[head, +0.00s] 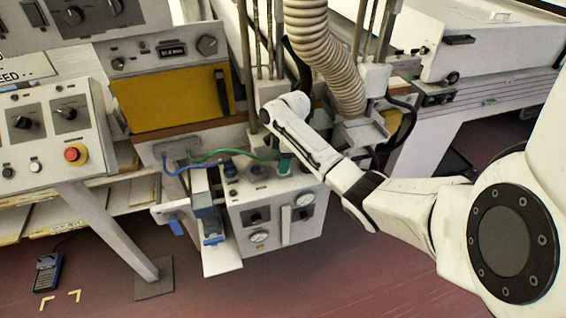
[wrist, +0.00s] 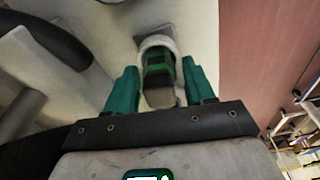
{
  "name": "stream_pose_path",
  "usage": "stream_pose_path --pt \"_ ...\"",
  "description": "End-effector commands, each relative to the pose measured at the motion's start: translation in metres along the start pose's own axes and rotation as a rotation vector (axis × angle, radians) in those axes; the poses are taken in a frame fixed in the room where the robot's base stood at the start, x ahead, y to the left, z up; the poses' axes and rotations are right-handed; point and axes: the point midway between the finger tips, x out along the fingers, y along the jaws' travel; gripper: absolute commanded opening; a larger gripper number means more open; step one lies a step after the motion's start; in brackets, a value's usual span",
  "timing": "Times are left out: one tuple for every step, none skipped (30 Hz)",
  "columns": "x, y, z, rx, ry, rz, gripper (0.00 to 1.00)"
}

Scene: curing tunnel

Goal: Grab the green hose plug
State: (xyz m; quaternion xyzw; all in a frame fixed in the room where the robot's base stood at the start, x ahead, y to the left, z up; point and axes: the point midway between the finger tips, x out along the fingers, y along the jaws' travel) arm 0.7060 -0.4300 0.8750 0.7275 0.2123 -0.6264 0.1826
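The green hose plug (wrist: 159,64) sits in a round white collar in the wrist view, with a dark grey part at its near end. My gripper (wrist: 159,72) has its two teal fingers one on each side of the plug. Narrow gaps show between fingers and plug, so it looks open and not closed on it. In the head view, the green hose (head: 222,153) runs right along the top of the grey control box toward a small green spot below my wrist. I cannot separate plug from fingertips there.
A blue hose (head: 179,168) lies left of the green one. The control box (head: 258,211) carries gauges and knobs. A ribbed duct (head: 326,50) and vertical rods stand close behind my wrist. A yellow panel (head: 170,98) is at the back left. Open floor lies in front.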

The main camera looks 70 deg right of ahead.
Motion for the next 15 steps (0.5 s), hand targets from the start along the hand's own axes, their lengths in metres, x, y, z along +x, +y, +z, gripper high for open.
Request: stream_pose_path --pt "-0.0001 0.0000 0.0000 0.000 0.000 0.000 0.48" --pt "-0.0001 0.0000 -0.0001 0.000 0.000 0.000 0.45" --pt "-0.0002 0.0000 0.0000 0.000 0.000 0.000 0.42" --pt "-0.0002 0.0000 -0.0001 0.000 0.000 0.000 0.39" --pt "-0.0002 0.0000 -0.0001 0.000 0.000 0.000 0.36" --pt "-0.0003 0.0000 -0.0001 0.000 0.000 0.000 0.32" --pt "-0.0003 0.0000 -0.0001 0.000 0.000 0.000 0.29" --pt "-0.0003 0.0000 -0.0001 0.000 0.000 0.000 0.26" --pt "-0.0003 0.0000 -0.0001 0.000 0.000 0.000 0.22" --pt "-0.0003 0.0000 -0.0001 0.000 0.000 0.000 0.20" --pt "-0.0003 0.0000 -0.0001 0.000 0.000 0.000 0.17" --pt "-0.0003 0.0000 -0.0001 0.000 0.000 0.000 0.13" --pt "-0.0004 0.0000 -0.0001 0.000 0.000 0.000 0.10" --pt "-0.0004 0.0000 -0.0001 0.000 0.000 0.000 0.07" --pt "-0.0004 0.0000 -0.0001 0.000 0.000 0.000 0.03"
